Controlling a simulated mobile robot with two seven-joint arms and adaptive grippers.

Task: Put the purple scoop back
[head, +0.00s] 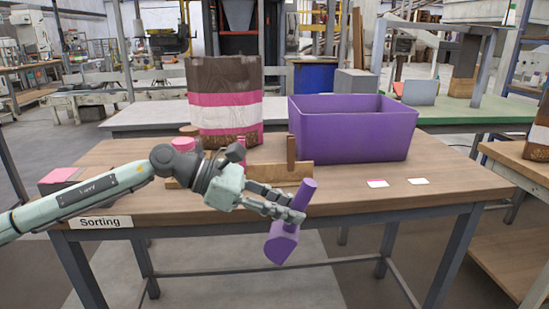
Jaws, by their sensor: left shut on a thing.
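The purple scoop (281,246) is in my left gripper (298,209), in front of the table's near edge. The gripper is shut on its handle. The scoop is tilted, with the handle end up and the head hanging down below the table top. A low wooden stand (295,177) with an upright post (291,153) is on the table behind the gripper; my arm and gripper hide part of it. A purple bin (352,139) stands on the table to the right of the stand. My right gripper is not in view.
A large brown, pink and white bag (224,97) stands at the back left of the wooden table (440,185). Small pink-topped things are beside it, partly hidden. Two small cards (378,183) lie at the right. A pink-topped block (61,180) is at the left corner. The front right is clear.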

